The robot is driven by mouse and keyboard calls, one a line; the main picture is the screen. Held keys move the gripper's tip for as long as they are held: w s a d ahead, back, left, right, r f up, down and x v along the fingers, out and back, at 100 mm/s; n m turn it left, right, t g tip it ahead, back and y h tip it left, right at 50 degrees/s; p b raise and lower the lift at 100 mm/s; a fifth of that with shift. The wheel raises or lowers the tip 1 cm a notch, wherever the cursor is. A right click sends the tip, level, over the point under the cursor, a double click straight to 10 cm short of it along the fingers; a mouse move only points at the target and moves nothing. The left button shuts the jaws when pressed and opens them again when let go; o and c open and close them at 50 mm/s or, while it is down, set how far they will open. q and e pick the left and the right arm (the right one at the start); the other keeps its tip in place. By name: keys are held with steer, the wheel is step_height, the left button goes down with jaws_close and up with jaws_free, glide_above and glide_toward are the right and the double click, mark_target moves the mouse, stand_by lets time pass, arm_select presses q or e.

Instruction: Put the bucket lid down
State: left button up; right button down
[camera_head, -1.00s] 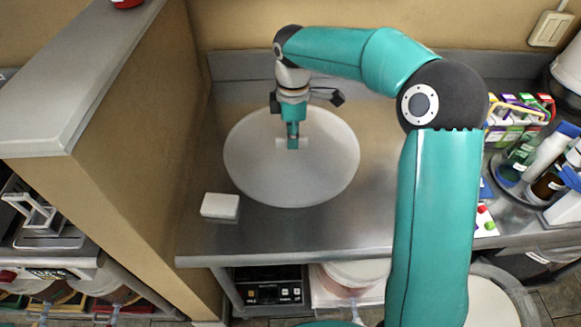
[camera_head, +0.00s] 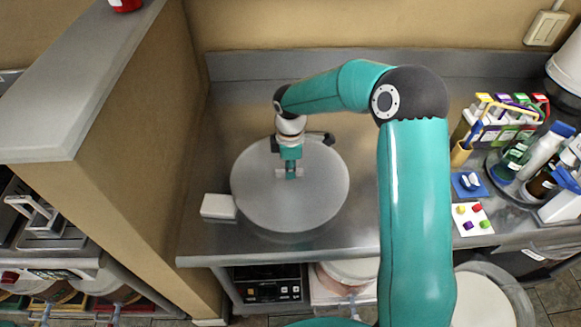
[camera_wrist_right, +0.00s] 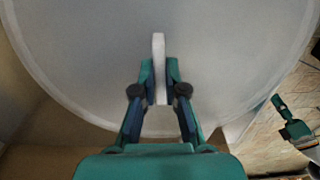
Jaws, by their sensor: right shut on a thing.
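The bucket lid (camera_head: 315,205) is a large round pale grey disc over the steel counter, in the left middle of the head view. It also fills most of the right wrist view (camera_wrist_right: 75,60). My right gripper (camera_head: 290,172) is above the lid and shut on its upright white handle (camera_wrist_right: 159,60), which stands between the two fingers in the wrist view. The lid looks level and close to the counter; whether it touches the surface I cannot tell.
A white block (camera_head: 218,206) lies close to the lid's left edge. A tan partition wall (camera_head: 150,180) rises on the left. To the right are a card with small coloured pieces (camera_head: 472,219), a blue pad (camera_head: 470,186), a marker rack (camera_head: 505,115) and a round bottle tray (camera_head: 500,192).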

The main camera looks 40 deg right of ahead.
steer(key=shift+f+b, duration=0.4)
steer(key=shift+f, duration=0.05)
steer(key=c, duration=1.2)
jaws_free()
steer(key=shift+r, duration=0.1)
steer(key=shift+r+p, duration=0.2)
steer(key=shift+p, duration=0.1)
step_height(320, 180, up, 12)
steer(key=shift+r+b, duration=0.2)
steer(key=shift+b, duration=0.35)
